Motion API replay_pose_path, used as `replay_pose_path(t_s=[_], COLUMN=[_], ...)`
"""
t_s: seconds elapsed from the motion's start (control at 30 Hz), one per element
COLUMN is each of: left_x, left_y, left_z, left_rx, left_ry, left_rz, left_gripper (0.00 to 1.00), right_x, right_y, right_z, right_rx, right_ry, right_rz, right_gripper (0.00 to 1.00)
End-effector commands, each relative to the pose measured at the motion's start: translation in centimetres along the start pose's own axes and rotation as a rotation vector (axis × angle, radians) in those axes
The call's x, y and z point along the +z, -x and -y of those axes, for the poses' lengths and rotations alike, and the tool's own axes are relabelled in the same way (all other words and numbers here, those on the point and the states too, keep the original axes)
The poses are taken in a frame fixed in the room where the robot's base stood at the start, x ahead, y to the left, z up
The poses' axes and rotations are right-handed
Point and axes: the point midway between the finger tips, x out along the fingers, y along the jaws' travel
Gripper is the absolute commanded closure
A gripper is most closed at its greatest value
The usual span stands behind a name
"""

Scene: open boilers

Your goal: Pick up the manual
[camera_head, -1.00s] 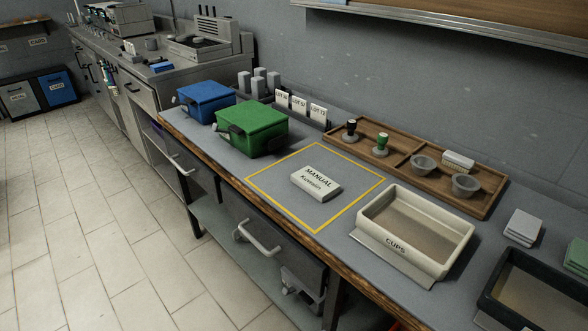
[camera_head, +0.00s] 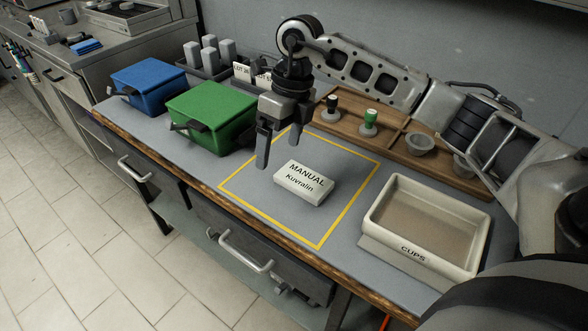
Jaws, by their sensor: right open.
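The manual (camera_head: 302,184) is a small white block-like booklet with "MANUAL Kuvralin" printed on top. It lies flat inside the yellow outlined square (camera_head: 349,209) on the grey bench. My right gripper (camera_head: 277,152) hangs above the bench, up and to the left of the manual in the picture. Its fingers point down, apart and empty, and do not touch the manual. My left gripper is not in view.
A green box (camera_head: 212,112) and a blue box (camera_head: 149,84) stand left of the square. A white CUPS tray (camera_head: 425,222) stands to the right. A wooden tray (camera_head: 396,141) with stamps and bowls lies behind, partly hidden by my right arm.

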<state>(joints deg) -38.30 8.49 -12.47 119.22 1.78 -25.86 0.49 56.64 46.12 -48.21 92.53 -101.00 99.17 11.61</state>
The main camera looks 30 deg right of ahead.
Motion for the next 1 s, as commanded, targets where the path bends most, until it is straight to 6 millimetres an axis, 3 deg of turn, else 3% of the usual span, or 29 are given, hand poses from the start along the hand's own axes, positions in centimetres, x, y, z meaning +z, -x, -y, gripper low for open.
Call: replay_pose_path(t_s=[0.03, 0.1, 0.23, 0.63, 1.0], left_x=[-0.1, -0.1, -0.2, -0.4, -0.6], left_y=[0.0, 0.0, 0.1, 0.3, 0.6], left_z=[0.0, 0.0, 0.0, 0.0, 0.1], left_rx=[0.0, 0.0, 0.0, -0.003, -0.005], left_ry=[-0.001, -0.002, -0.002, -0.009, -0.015], left_rz=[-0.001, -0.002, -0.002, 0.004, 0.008], left_gripper=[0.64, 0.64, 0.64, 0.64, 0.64], right_x=[-0.4, -1.1, -1.7, -2.4, -2.5], right_y=[1.7, 3.2, 3.6, -4.2, -7.5], right_z=[2.0, 3.8, 5.3, 6.9, 7.5], right_rx=[-0.085, -0.164, -0.221, -0.219, -0.218], right_ry=[-0.028, -0.059, -0.088, -0.085, -0.084], right_rz=[-0.023, -0.053, -0.079, -0.079, -0.079], right_gripper=[0.11, 0.11, 0.11, 0.11, 0.11])
